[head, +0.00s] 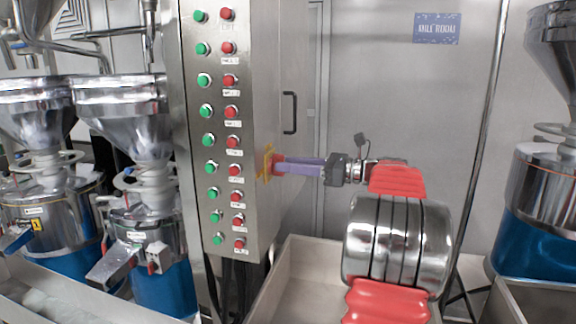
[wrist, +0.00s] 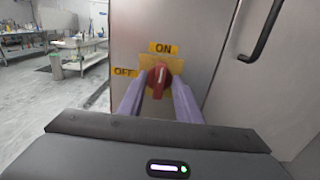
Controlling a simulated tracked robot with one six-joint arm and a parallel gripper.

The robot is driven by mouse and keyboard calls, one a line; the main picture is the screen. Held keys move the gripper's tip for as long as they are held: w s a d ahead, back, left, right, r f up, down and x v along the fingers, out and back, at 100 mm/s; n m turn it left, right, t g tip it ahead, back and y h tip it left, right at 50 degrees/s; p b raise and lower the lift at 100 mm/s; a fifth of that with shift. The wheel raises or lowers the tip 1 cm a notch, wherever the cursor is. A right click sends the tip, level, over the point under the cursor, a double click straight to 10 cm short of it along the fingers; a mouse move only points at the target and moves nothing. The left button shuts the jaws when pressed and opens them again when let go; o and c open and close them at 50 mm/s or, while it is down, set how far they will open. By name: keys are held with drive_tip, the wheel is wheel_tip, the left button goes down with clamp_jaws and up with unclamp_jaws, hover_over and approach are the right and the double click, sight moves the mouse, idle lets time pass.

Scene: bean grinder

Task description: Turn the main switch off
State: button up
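The main switch (wrist: 158,80) is a red rotary knob on a yellow plate (wrist: 176,66) on the side of a steel cabinet. In the wrist view its pale mark points up, towards the ON label (wrist: 163,48); the OFF label (wrist: 125,71) is to its left. In the head view the switch (head: 277,162) shows edge-on. My gripper (head: 284,166) reaches it from the right. Its purple fingers are apart, one on each side of the knob, also in the wrist view (wrist: 159,88). I cannot tell whether they touch it.
The control cabinet (head: 222,275) carries rows of green and red buttons on its front. A black door handle (head: 290,112) sticks out above my gripper. Steel grinders (head: 130,215) stand at left, another (head: 545,200) at right. Open floor (wrist: 35,110) lies left of the cabinet.

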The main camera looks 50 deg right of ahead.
drive_tip(key=shift+w+a, duration=0.25)
drive_tip(key=shift+w, duration=0.1)
drive_tip(key=shift+c, duration=0.2)
clamp_jaws()
